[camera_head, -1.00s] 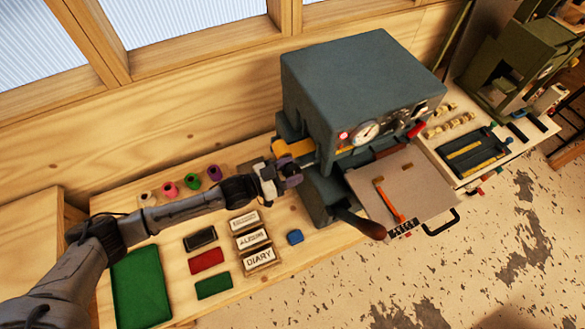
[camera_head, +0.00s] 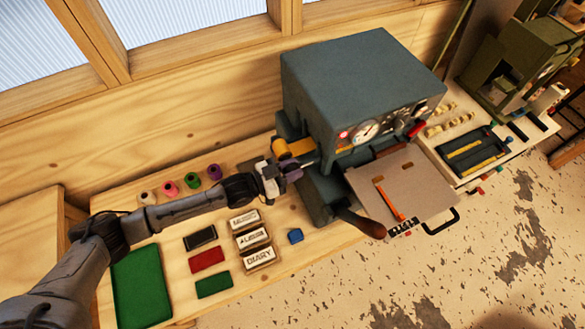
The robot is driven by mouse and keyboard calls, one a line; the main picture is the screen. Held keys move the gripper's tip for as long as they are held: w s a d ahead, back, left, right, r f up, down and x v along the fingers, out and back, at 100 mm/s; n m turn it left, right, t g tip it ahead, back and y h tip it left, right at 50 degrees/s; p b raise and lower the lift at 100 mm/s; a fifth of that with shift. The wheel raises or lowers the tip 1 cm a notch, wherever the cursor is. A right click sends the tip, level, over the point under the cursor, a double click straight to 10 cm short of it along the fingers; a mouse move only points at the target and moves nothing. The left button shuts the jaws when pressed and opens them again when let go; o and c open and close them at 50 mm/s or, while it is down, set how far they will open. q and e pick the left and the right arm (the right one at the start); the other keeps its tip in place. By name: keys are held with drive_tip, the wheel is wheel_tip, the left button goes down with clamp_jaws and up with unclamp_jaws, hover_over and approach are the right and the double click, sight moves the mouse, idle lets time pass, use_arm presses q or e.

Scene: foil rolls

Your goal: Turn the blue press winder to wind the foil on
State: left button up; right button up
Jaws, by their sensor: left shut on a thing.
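The blue-grey press (camera_head: 345,80) stands on the wooden bench, with a dial gauge on its front. A gold foil roll (camera_head: 295,149) sits on the press's left side. My left gripper (camera_head: 287,172) is at that side, just below the foil roll, shut on a small purplish part that looks like the winder. The gripper hides much of this part, so its exact shape and angle cannot be told. My right gripper is not in view.
Coloured foil rolls (camera_head: 192,180) stand at the bench's back left. Labelled blocks (camera_head: 257,259), small books (camera_head: 207,260) and a green mat (camera_head: 141,287) lie in front of my left arm. A tray plate (camera_head: 410,175) and dark lever (camera_head: 362,223) stick out from the press.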

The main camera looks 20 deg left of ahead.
use_arm(q)
drive_tip(key=shift+r+p, duration=0.25)
drive_tip(key=shift+p, duration=0.45)
drive_tip(key=g+y+p, duration=0.2)
drive_tip(key=g+p, duration=0.1)
drive_tip(key=p, duration=0.2)
drive_tip(key=g+y+p, duration=0.3)
drive_tip(key=p, duration=0.2)
drive_tip(key=shift+w+d+r+y, duration=0.1)
drive_tip(key=shift+w+y, duration=0.1)
drive_tip(key=shift+y, duration=0.1)
drive_tip(key=shift+g+p, duration=0.3)
drive_tip(key=shift+p, duration=0.1)
drive_tip(key=shift+d+f+g+y+p, duration=0.1)
drive_tip(key=shift+f+g+y+p, duration=0.1)
drive_tip(key=shift+g+y+p, duration=0.9)
drive_tip(key=shift+f+g+y+p, duration=0.15)
drive_tip(key=shift+g+y+p, duration=0.3)
drive_tip(key=shift+g+y, duration=0.5)
drive_tip(key=shift+f+g+y, duration=0.15)
drive_tip(key=shift+g+y, duration=0.7)
drive_tip(key=shift+y, duration=0.1)
drive_tip(key=shift+f+g+y, duration=0.1)
drive_tip(key=shift+g+y, duration=0.5)
drive_tip(key=shift+g, duration=0.2)
drive_tip(key=shift+g+y, duration=0.3)
drive_tip(key=shift+y, duration=0.1)
